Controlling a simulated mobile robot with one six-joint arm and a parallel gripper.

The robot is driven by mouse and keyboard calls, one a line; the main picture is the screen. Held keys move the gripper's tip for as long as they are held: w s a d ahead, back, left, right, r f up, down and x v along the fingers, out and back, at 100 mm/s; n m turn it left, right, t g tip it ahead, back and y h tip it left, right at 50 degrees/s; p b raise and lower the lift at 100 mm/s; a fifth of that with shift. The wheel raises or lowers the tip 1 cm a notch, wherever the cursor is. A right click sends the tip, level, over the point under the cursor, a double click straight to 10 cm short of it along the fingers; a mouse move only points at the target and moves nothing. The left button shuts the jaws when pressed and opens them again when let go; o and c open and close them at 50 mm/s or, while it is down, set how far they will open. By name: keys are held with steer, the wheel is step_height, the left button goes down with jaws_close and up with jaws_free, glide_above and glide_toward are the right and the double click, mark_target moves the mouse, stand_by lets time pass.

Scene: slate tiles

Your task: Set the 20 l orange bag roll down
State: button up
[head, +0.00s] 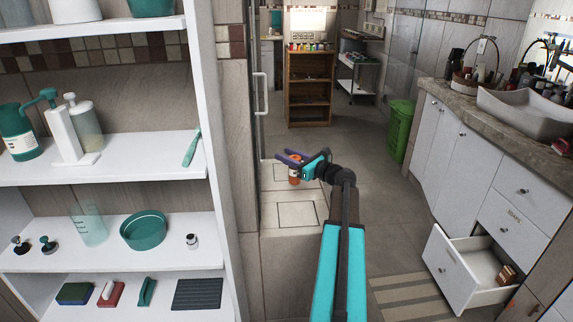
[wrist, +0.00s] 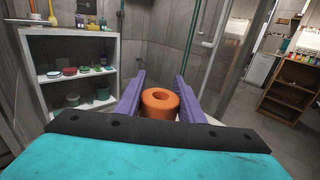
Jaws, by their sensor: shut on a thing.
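The orange bag roll (head: 295,173) is a short upright cylinder in the middle of the head view. In the wrist view the roll (wrist: 160,110) shows its open round core and sits between both purple fingers. My gripper (head: 289,157) is shut on it; the fingers also show in the wrist view (wrist: 160,82). The roll is over a pale tiled ledge (head: 270,215) with dark square outlines. I cannot tell whether its bottom touches the ledge. A white label shows on its side.
White shelves (head: 100,178) with teal bottles and dishes stand at the left. A glass door with a handle (head: 260,80) is behind the ledge. A wooden shelf (head: 310,80) and green bin (head: 400,130) stand farther back. An open drawer (head: 460,268) juts out at right.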

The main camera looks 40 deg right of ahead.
steer(key=shift+w+d+f, duration=0.15)
steer(key=shift+f, duration=0.75)
steer(key=shift+w+d+f, duration=0.1)
steer(key=shift+w+f, duration=0.05)
steer(key=shift+f, duration=0.75)
steer(key=shift+f, duration=0.15)
steer(key=o, duration=1.1)
steer(key=shift+s, duration=0.1)
steer(key=s+d, duration=0.1)
steer(key=s, duration=1)
steer(key=shift+s, duration=0.4)
